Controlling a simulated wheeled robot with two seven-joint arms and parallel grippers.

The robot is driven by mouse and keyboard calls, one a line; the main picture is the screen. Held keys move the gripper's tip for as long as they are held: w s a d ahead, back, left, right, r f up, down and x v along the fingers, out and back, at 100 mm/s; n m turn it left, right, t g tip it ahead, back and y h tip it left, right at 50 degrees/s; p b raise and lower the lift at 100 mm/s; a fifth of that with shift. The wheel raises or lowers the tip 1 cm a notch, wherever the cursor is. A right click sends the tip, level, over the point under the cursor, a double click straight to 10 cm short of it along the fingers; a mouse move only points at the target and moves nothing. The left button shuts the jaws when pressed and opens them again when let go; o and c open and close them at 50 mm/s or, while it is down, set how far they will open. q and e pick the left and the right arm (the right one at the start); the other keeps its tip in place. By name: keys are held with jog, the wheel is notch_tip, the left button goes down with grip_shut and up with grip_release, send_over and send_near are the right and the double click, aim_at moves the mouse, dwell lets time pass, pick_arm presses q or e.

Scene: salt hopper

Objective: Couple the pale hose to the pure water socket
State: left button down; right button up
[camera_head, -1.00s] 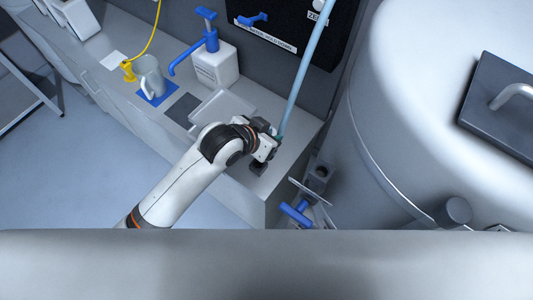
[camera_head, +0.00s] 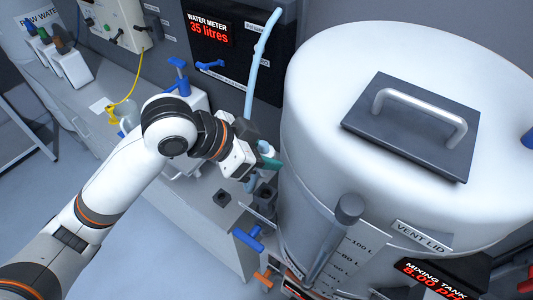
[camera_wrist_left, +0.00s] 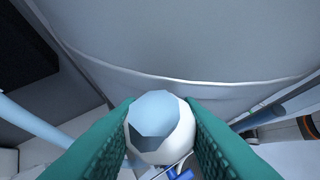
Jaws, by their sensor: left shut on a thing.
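The pale hose (camera_head: 262,60) hangs from the black water meter panel and passes behind my left gripper. My left gripper (camera_head: 266,160) has its teal fingers shut on the hose's end, beside the white tank wall. In the left wrist view the hose end (camera_wrist_left: 160,125) sits between both fingers, with its pale blue faceted face toward the camera. A dark grey block socket (camera_head: 265,193) stands just below the gripper, above a blue valve handle (camera_head: 249,238). The hose end is apart from it. I cannot read a label on this socket. My right gripper is not in view.
The large white mixing tank (camera_head: 310,120) with its dark vent lid (camera_head: 415,125) stands close on the right. An orange valve handle (camera_head: 264,279) is lower down.

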aim_at(265, 174)
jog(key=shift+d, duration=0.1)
